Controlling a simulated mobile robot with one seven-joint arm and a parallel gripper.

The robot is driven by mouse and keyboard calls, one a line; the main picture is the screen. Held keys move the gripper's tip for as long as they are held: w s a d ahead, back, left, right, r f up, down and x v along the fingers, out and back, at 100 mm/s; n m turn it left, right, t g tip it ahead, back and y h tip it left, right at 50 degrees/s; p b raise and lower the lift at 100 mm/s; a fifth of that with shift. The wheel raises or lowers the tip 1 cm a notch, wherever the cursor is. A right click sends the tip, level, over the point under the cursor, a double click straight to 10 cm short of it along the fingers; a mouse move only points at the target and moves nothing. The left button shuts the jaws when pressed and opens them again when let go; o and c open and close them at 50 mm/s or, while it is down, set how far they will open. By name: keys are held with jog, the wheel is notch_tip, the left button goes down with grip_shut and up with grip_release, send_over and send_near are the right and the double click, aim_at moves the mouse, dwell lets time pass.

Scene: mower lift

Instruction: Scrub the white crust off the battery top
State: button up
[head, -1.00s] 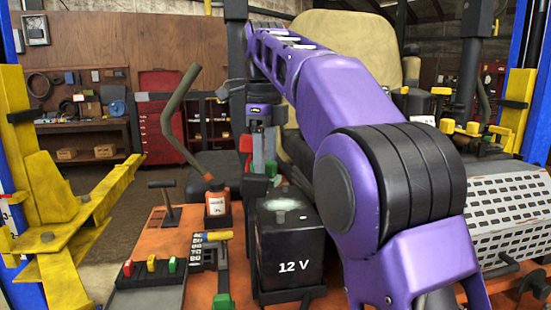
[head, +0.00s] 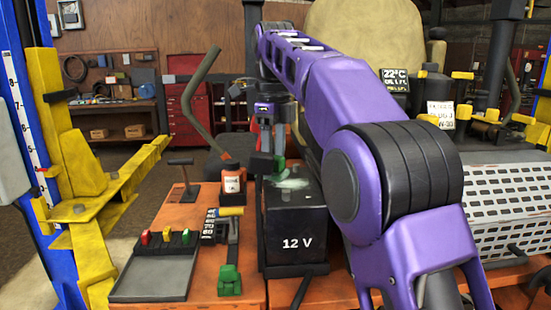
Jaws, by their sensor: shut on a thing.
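The black battery marked "12 V" (head: 296,222) stands upright on the orange deck, left of my arm's big joint. A white crust patch (head: 292,184) shows on its top. My gripper (head: 270,150) points down over the rear left of the battery top. It is shut on a small tool, apparently a brush, with a dark block (head: 261,162) showing. A green piece (head: 279,164) shows beside the fingers; I cannot tell whether it belongs to the tool or the battery. Whether the tool touches the crust is unclear.
Left of the battery are a grey tray (head: 155,272) with red, yellow and green pieces, a green-ended dark strap (head: 230,279), an orange-labelled bottle (head: 234,180) and a T-handle (head: 184,180). A perforated grey panel (head: 505,198) stands at right. A yellow lift arm (head: 110,195) lies at left.

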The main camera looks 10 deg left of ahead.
aim_at(286, 170)
jog(key=shift+f+b, duration=0.65)
jog(key=shift+f, duration=0.35)
dwell(0.4)
jog(key=shift+w+d+r, duration=0.1)
jog(key=shift+w+d, duration=0.05)
jog(key=shift+d, duration=0.45)
jog(key=shift+w+d, duration=0.15)
jog(key=shift+d, duration=0.45)
jog(key=shift+w+d+f+p, duration=0.1)
jog(key=shift+w+d+p, duration=0.15)
jog(key=shift+d, duration=0.65)
jog(key=shift+w+d+f+p, duration=0.1)
jog(key=shift+w+d+p, duration=0.1)
jog(key=shift+d, duration=0.75)
jog(key=shift+w+d+p, duration=0.2)
jog(key=shift+w+d, duration=0.05)
jog(key=shift+d, duration=0.65)
